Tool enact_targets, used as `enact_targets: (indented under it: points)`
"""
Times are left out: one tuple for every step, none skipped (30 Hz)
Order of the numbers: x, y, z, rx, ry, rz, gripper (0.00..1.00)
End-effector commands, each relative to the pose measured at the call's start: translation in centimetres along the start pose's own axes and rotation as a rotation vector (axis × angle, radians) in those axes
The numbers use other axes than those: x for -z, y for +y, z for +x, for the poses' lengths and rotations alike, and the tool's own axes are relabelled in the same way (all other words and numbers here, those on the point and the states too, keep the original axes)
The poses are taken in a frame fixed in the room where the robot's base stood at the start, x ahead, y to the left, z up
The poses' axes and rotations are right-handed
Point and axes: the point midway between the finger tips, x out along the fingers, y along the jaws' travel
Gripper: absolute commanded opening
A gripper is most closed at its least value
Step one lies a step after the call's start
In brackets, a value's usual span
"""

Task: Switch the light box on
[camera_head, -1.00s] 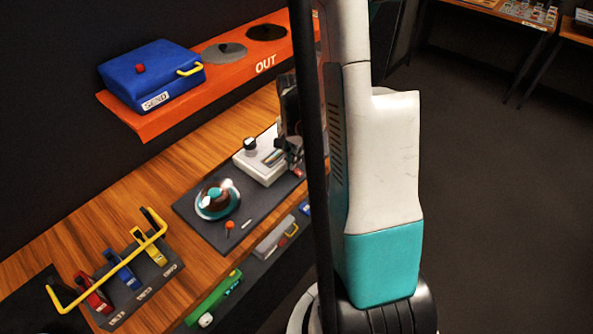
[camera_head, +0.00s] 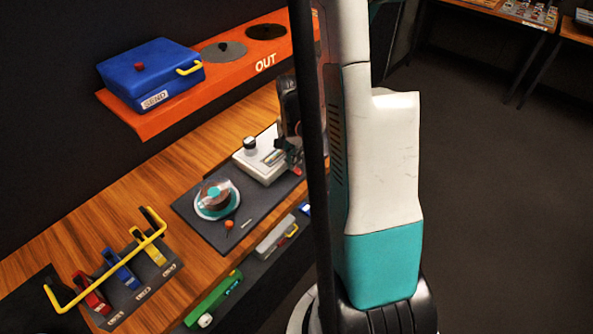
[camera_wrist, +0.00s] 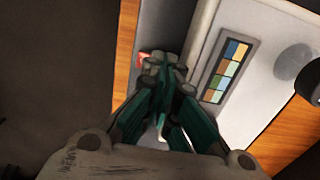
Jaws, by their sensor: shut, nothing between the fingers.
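A white box, which looks like the light box (camera_head: 247,168), sits on the dark panel (camera_head: 240,228). It has a strip of coloured squares and a black knob on top. The wrist view shows the box's white top (camera_wrist: 262,85), the strip (camera_wrist: 224,72) and the dark knob (camera_wrist: 294,62). My gripper (camera_wrist: 163,62) is shut and empty, with its tips beside the box's edge. A small red part (camera_wrist: 143,58), perhaps a switch, lies just left of the tips, partly hidden by them. In the head view, my gripper (camera_head: 291,158) is partly hidden by my arm.
A trackball (camera_head: 216,199) and a small orange knob (camera_head: 229,225) share the panel. Levers with a yellow bar (camera_head: 110,258) stand at lower left. An orange shelf (camera_head: 220,80) with a blue SEND box (camera_head: 150,73) is above. The floor at right is clear.

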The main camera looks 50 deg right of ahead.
Motion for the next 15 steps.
enact_targets:
  points:
    - [0.00,0.00,0.13,0.000,0.000,0.000,0.00]
    - [0.00,0.00,0.17,0.000,0.000,0.000,0.00]
    - [0.00,0.00,0.23,0.000,0.000,0.000,0.00]
    - [0.00,0.00,0.27,0.000,0.000,0.000,0.00]
    - [0.00,0.00,0.31,0.000,0.000,0.000,0.00]
    - [0.00,0.00,0.36,0.000,0.000,0.000,0.00]
    - [0.00,0.00,0.40,0.000,0.000,0.000,0.00]
    - [0.00,0.00,0.44,0.000,0.000,0.000,0.00]
    - [0.00,0.00,0.50,0.000,0.000,0.000,0.00]
    - [0.00,0.00,0.54,0.000,0.000,0.000,0.00]
    - [0.00,0.00,0.58,0.000,0.000,0.000,0.00]
    - [0.00,0.00,0.63,0.000,0.000,0.000,0.00]
    - [0.00,0.00,0.67,0.000,0.000,0.000,0.00]
    - [0.00,0.00,0.71,0.000,0.000,0.000,0.00]
    - [0.00,0.00,0.77,0.000,0.000,0.000,0.00]
